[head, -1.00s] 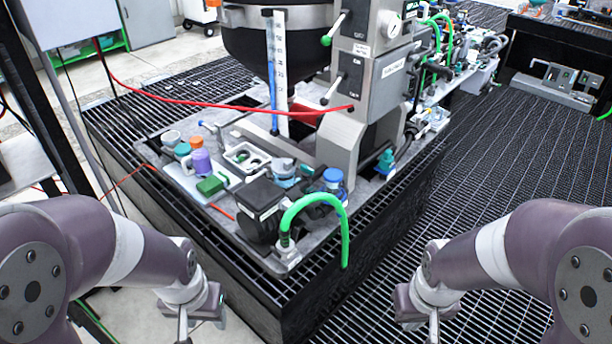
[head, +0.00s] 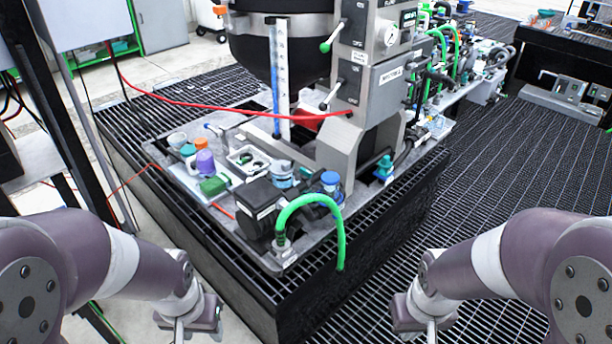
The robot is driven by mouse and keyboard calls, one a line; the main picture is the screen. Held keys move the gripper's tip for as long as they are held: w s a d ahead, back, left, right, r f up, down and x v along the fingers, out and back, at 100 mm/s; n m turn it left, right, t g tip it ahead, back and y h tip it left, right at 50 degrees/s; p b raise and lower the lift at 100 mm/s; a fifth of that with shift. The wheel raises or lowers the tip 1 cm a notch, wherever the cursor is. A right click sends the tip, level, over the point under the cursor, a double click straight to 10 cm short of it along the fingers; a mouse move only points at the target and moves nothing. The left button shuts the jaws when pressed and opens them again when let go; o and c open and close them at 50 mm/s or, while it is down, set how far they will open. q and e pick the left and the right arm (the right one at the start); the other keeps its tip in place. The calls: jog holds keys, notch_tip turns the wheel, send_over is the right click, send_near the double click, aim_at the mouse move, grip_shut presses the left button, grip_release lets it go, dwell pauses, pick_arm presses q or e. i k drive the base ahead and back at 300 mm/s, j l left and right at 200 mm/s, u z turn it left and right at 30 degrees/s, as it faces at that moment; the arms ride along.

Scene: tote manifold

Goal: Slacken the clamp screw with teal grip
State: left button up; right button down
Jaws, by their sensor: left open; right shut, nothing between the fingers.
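A small teal-gripped part (head: 384,168) stands on the bench just right of the grey column's foot. It looks like the clamp screw, but it is too small to make out its thread or what it clamps. My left gripper (head: 181,334) is low at the bottom edge, left of the bench and well apart from the teal part. It is open, its fingertips cut off by the frame. My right gripper (head: 432,332) is low at the bottom edge, right of the bench, shut and empty. It is also well apart from the teal part.
The grey column (head: 362,120) with gauge and levers stands beside the dark vessel (head: 280,55). A green hose (head: 340,240) arches over the bench's front corner. A tray (head: 178,170) of jars sits at left. A red cable (head: 220,105) crosses behind.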

aim_at(305, 175)
jog(key=u, duration=1.3)
jog(key=i+l+u, duration=0.1)
jog(key=l, duration=0.25)
jog(key=i+l, duration=0.2)
jog(key=l, duration=0.2)
jog(key=i+l+u, duration=0.15)
jog(key=l, duration=0.2)
jog(key=i+l+u, duration=0.1)
jog(key=l, duration=0.3)
jog(key=i+l, duration=0.15)
jog(key=l, duration=0.25)
jog(key=u, duration=0.05)
